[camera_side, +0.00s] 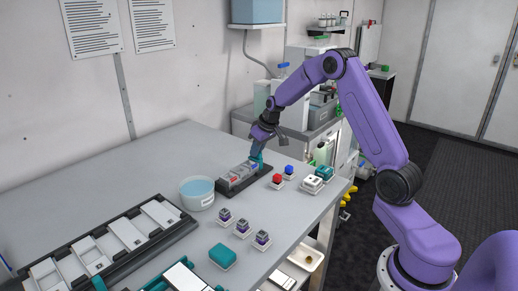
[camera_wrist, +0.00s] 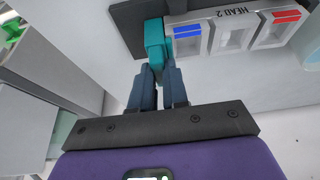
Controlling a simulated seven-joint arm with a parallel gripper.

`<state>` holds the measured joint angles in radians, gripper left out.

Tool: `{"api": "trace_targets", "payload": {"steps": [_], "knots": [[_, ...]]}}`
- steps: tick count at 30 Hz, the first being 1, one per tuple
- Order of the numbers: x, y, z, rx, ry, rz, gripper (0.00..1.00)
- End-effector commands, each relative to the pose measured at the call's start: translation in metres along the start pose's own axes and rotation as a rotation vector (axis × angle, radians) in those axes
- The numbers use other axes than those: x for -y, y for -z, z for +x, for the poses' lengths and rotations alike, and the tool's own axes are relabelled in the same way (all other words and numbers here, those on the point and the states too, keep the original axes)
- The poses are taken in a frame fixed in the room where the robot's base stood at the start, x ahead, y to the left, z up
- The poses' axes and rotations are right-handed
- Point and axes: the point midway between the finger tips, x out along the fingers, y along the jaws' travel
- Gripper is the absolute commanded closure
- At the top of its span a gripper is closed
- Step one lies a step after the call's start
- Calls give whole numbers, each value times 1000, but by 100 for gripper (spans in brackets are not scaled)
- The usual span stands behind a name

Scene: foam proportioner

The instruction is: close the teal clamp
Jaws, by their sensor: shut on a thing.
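The teal clamp (camera_wrist: 155,42) sits at the end of a dark base beside a grey block marked HEAD 2 (camera_wrist: 232,38) in the wrist view. My gripper (camera_wrist: 159,78) is shut on the clamp's lever, with its two dark fingers on either side of it. In the side view my gripper (camera_side: 257,152) reaches down to the clamp (camera_side: 257,161) at the far end of the block (camera_side: 240,175). The fingers partly hide the clamp, so I cannot tell its exact angle.
A bowl of blue liquid (camera_side: 197,193) stands left of the block. Red (camera_side: 277,180) and blue (camera_side: 289,171) buttons are to its right. Several small purple-and-grey pieces (camera_side: 242,226) and a teal box (camera_side: 222,256) lie nearer. A dark rack (camera_side: 105,245) fills the left front.

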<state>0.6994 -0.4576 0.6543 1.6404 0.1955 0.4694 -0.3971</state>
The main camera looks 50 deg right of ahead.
Motion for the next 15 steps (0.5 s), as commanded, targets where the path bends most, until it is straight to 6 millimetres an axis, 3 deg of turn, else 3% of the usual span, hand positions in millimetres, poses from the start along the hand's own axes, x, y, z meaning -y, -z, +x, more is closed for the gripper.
{"api": "trace_targets", "payload": {"steps": [4, 5, 6, 7, 15], "knots": [[6, 0, 0, 3, 7, -3, 100], [6, 0, 0, 3, 8, -3, 79], [6, 0, 0, 3, 8, -3, 66], [6, 0, 0, 3, 8, -3, 60], [4, 0, 0, 2, 5, -2, 60]]}}
